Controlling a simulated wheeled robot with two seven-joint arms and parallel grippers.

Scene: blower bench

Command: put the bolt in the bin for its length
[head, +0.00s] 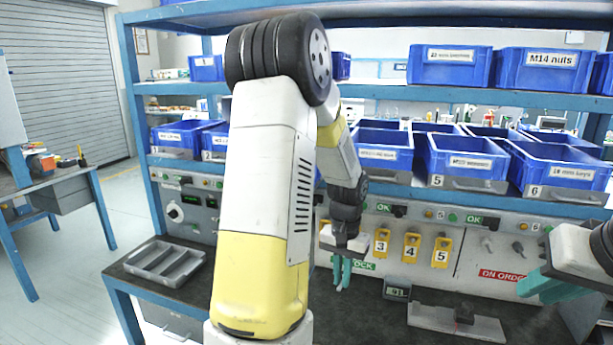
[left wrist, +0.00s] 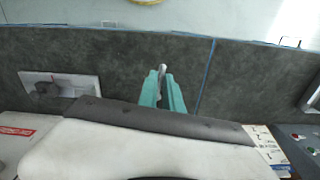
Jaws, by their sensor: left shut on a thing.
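My left gripper (head: 342,274) hangs over the dark bench top in the head view, its teal fingers pointing down. In the left wrist view my left gripper (left wrist: 163,92) is shut on a small silvery bolt (left wrist: 162,69), whose end shows between the fingertips. The bolt's full length is hidden. Blue bins line the middle shelf, among them bin 5 (head: 462,158), bin 6 (head: 560,168) and another bin (head: 381,153) behind my arm. Their small length labels are too blurred to read. My right gripper (head: 556,284) is partly in view at the right edge, its jaw opening unclear.
A grey compartment tray (head: 163,262) lies at the bench's left end. Yellow tags 3, 4 and 5 (head: 411,247) hang below the shelf. More blue bins (head: 450,66) stand on the upper shelf.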

